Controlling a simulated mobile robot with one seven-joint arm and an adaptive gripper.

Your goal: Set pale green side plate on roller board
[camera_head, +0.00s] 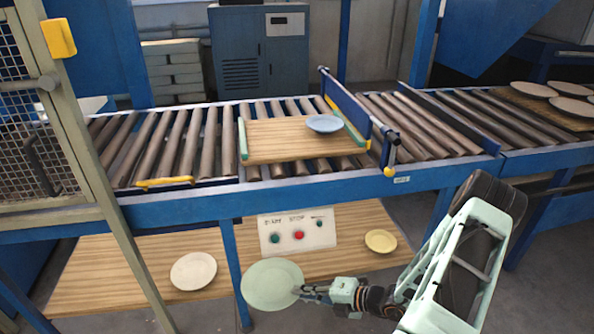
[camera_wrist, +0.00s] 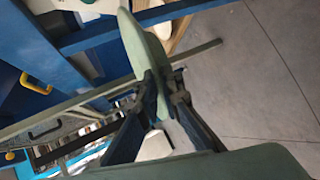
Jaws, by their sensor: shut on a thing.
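The pale green side plate (camera_head: 272,285) is held at its right edge by my gripper (camera_head: 302,291), in front of the lower wooden shelf. In the wrist view the plate (camera_wrist: 143,48) is seen nearly edge-on, with its rim between the fingers of my gripper (camera_wrist: 155,95). The roller board (camera_head: 275,150) is a wooden board with green side strips, lying on the conveyor rollers above and behind the plate. A light blue plate (camera_head: 325,123) sits on the board's right part. The board's left and middle are bare.
A control panel (camera_head: 297,231) with green and red buttons hangs below the blue conveyor rail (camera_head: 350,192). A cream plate (camera_head: 193,271) and a yellow plate (camera_head: 381,240) lie on the lower shelf (camera_head: 115,285). A blue barrier (camera_head: 347,103) stands right of the board. Several pale plates (camera_head: 573,106) lie far right.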

